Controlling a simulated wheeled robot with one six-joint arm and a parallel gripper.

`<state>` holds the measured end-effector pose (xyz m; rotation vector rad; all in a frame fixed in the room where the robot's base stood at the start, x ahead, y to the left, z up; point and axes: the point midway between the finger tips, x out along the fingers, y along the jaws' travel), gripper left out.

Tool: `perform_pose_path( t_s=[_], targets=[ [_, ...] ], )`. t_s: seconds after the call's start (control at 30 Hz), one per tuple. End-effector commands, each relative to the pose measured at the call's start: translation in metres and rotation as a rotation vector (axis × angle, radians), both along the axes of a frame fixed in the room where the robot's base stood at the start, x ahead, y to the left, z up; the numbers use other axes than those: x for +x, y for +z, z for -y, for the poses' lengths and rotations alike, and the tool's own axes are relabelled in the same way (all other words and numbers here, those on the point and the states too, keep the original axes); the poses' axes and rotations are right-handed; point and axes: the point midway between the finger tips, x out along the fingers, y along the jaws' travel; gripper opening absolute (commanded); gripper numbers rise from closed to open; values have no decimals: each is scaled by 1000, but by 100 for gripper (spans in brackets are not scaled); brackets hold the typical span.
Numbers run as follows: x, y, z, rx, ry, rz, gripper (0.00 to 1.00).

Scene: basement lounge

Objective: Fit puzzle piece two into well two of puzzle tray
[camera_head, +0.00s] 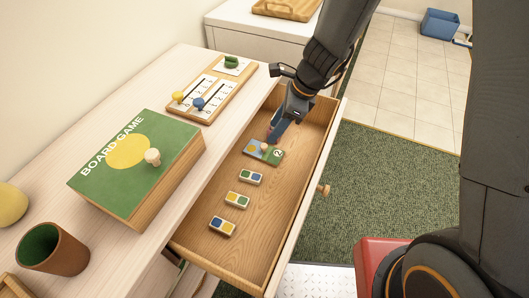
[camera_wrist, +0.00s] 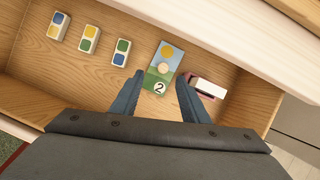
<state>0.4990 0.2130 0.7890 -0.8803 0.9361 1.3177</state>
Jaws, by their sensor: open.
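Puzzle piece two (camera_head: 263,152) is a flat blue-and-green tile with a yellow disc, a round pale knob and a "2". It lies in the open drawer. In the wrist view the piece (camera_wrist: 168,55) lies between the fingers' lines, its "2" end toward me. My gripper (camera_head: 272,139) is low in the drawer over the piece. In the wrist view my gripper (camera_wrist: 160,75) is open, with one finger on each side of the knob and nothing held. I cannot identify the puzzle tray or well two for certain in either view.
The drawer (camera_head: 285,225) has raised walls and holds several dominoes (camera_head: 251,177). A board game box (camera_head: 135,165), brown cup (camera_head: 52,248) and wooden slider board (camera_head: 210,95) stand on the dresser top.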

Motion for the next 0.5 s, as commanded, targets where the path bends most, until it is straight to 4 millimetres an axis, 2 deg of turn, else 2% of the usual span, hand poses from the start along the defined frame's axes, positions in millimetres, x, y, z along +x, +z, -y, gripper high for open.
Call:
perform_pose_path(
  t_s=[0.03,0.5],
  targets=[
    [2,-8,1,0,-1,0,41],
    [6,-45,-9,-1,-6,-3,41]
  ],
)
